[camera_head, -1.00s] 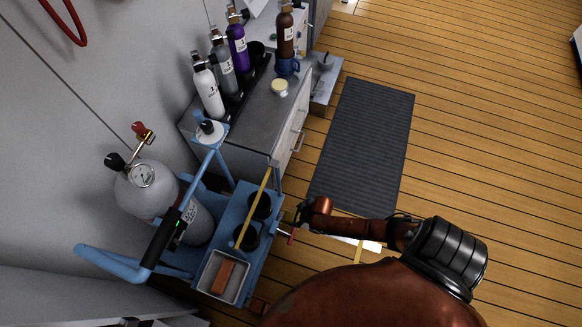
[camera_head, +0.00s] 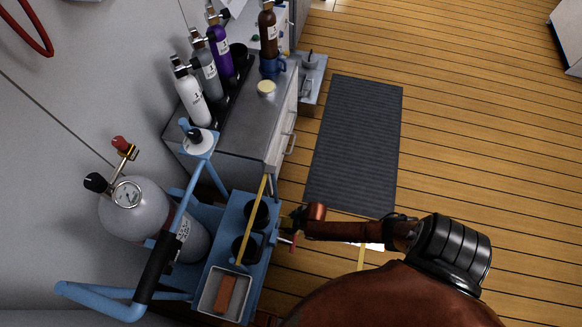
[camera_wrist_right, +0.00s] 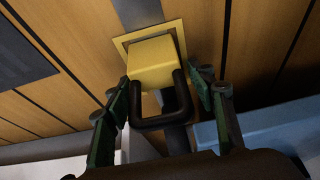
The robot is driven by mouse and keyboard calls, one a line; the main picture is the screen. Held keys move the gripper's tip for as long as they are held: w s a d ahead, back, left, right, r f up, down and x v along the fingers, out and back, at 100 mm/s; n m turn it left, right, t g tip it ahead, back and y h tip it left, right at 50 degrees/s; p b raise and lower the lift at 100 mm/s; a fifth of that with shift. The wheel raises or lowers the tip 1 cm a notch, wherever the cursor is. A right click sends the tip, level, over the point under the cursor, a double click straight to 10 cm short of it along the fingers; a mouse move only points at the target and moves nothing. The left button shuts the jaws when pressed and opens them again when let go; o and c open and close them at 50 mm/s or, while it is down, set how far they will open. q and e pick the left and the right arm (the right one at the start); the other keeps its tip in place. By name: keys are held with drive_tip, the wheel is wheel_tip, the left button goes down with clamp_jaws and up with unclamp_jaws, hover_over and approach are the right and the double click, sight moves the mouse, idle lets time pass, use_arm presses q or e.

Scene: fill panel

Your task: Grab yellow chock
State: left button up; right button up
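The yellow chock (camera_wrist_right: 152,62) shows in the right wrist view as a yellow block with a flat yellow rim. A black U-shaped handle (camera_wrist_right: 160,120) projects from it toward the camera. My right gripper (camera_wrist_right: 162,105) is open, with one green finger on each side of the handle. I see no clear contact between the fingers and the handle. In the head view my right gripper (camera_head: 290,222) is beside the right edge of the blue cart, small and partly hidden. The chock cannot be made out there. My left gripper is not in view.
The blue cart (camera_head: 213,258) carries a grey gas cylinder (camera_head: 135,210) and a small tray (camera_head: 208,298) with a brown block. A grey cabinet (camera_head: 235,140) with several bottles stands behind it. A dark mat (camera_head: 355,145) lies on open wooden floor to the right.

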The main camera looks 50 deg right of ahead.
drive_tip(key=c, duration=1.1)
drive_tip(key=shift+c, duration=0.5)
drive_tip(key=shift+r, duration=0.15)
drive_tip(key=shift+c, duration=0.2)
